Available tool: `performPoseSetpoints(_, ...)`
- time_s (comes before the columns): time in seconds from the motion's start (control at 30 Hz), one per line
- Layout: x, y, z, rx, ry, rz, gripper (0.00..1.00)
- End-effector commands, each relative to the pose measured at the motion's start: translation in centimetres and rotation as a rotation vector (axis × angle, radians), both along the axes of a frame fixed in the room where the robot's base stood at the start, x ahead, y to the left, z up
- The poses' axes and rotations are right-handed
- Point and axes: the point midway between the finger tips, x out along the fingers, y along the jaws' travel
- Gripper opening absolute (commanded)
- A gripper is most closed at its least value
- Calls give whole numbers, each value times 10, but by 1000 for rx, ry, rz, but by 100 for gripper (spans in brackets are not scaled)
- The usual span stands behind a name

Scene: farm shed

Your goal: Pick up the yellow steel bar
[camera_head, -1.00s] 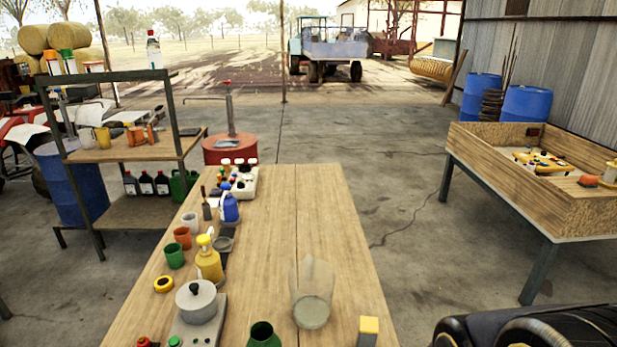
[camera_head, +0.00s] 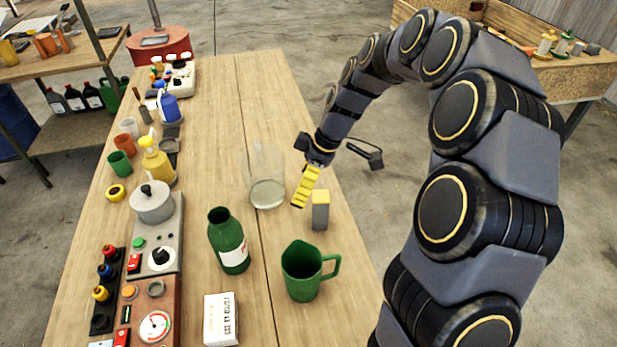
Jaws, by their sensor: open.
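A short upright block (camera_head: 320,211) with a yellow top and greyish sides stands near the right edge of the wooden table. It is the nearest match to the yellow steel bar; no longer yellow bar shows on the table. My gripper (camera_head: 301,203) reaches down from the upper right, with yellow ribbed fingers just left of the block's top. It is open and nothing shows held in it. The gap between its fingers is hard to see from this side. I cannot tell whether it touches the block.
A clear container (camera_head: 266,190) stands close left of the gripper. A green mug (camera_head: 302,272), a green bottle (camera_head: 228,240) and a white box (camera_head: 221,318) stand nearer. A pot (camera_head: 152,203) and a yellow pump bottle (camera_head: 157,163) line the left. The table's far middle is clear.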

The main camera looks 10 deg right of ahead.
Motion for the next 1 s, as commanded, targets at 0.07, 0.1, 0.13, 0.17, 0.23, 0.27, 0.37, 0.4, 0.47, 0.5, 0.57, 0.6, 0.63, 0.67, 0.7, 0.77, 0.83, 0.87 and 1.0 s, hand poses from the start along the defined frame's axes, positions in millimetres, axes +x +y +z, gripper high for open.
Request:
performPoseSetpoints(0.07,23,-19,-27,10,-45,53,77)
performPoseSetpoints(0.1,32,-28,-40,12,-68,81,77)
performPoseSetpoints(0.13,38,-35,-48,11,-86,99,77)
performPoseSetpoints(0.17,44,-42,-55,7,-103,116,77)
performPoseSetpoints(0.23,52,-55,-72,-1,-131,151,77)
performPoseSetpoints(0.27,55,-60,-77,-5,-142,162,77)
performPoseSetpoints(0.37,61,-71,-89,-17,-166,189,77)
performPoseSetpoints(0.4,62,-73,-92,-19,-171,196,77)
performPoseSetpoints(0.47,63,-74,-96,-21,-175,202,77)
performPoseSetpoints(0.5,64,-72,-100,-21,-176,205,77)
performPoseSetpoints(0.57,64,-69,-106,-20,-175,206,77)
performPoseSetpoints(0.6,64,-67,-111,-19,-174,206,77)
performPoseSetpoints(0.63,64,-66,-114,-18,-172,206,77)
performPoseSetpoints(0.67,65,-65,-116,-18,-172,206,77)
performPoseSetpoints(0.7,65,-64,-119,-18,-171,205,77)
performPoseSetpoints(0.77,66,-63,-123,-20,-172,205,77)
performPoseSetpoints(0.83,69,-61,-130,-19,-172,205,77)
performPoseSetpoints(0.87,70,-60,-134,-19,-172,205,77)
performPoseSetpoints(1.0,74,-54,-155,-19,-170,204,77)
